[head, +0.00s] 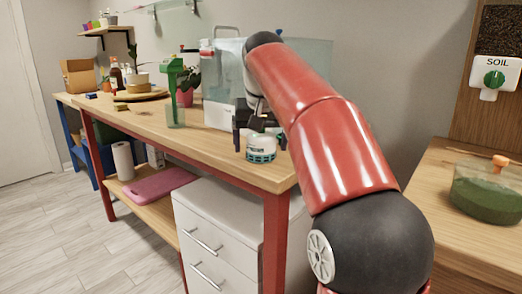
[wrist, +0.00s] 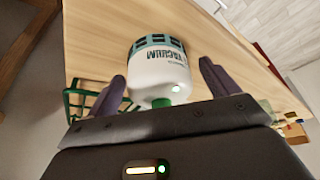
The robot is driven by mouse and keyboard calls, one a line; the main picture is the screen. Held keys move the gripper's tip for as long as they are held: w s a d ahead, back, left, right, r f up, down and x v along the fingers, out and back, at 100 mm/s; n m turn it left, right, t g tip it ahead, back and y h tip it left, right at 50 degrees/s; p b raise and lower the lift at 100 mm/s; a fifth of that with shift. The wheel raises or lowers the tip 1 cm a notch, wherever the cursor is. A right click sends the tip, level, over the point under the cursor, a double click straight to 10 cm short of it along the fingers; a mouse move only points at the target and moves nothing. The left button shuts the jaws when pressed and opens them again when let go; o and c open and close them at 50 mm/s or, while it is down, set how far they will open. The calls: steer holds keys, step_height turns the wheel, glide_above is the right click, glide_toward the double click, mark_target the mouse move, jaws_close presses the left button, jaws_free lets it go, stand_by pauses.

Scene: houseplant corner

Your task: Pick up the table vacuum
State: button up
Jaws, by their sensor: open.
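The table vacuum (head: 261,149) is a small white round unit with a teal slotted base. It stands upright near the front right corner of the wooden workbench (head: 215,148). In the wrist view the vacuum (wrist: 160,72) shows its "VACUUM" lettering and a green button on its top. My gripper (head: 259,134) is just above and around the vacuum's upper part in the head view. In the wrist view my gripper (wrist: 162,72) is open, with one dark finger on each side of the vacuum. Gaps show between fingers and body there; contact on the hidden parts cannot be told.
A clear tank (head: 300,72) stands behind my gripper. A white drawer unit (head: 215,235) is under the bench.

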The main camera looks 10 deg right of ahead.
steer(key=shift+c, duration=0.4)
steer(key=shift+r, duration=0.1)
steer(key=c, duration=1.1)
step_height(320, 180, up, 10)
steer(key=p, duration=0.4)
steer(key=o, duration=0.4)
steer(key=shift+c, duration=1)
